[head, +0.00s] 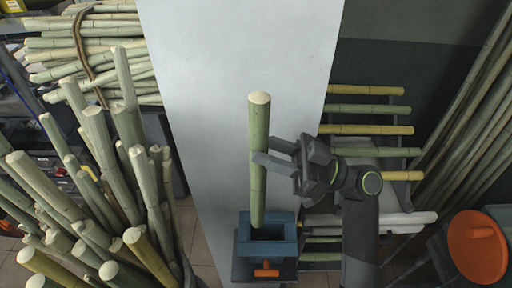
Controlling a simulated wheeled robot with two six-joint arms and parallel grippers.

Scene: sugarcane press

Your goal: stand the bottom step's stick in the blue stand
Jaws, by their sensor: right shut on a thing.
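A green cane stick (259,190) stands nearly upright in the middle of the head view, with its pale cut top towards me. My right gripper (268,158) reaches in from the right and is shut on the stick around mid-height. The blue stand (284,246) is below, a square block with a dark opening and an orange knob at its front. The stick's lower end is at the opening, near its back left part. I cannot tell whether it is inside or just above. My left gripper is out of view.
A stepped rack with yellow and green sticks (366,108) is on the right, partly hidden by my right arm. A large bunch of canes (105,140) fills the left. A pale panel (215,60) stands behind. An orange disc (470,262) is at lower right.

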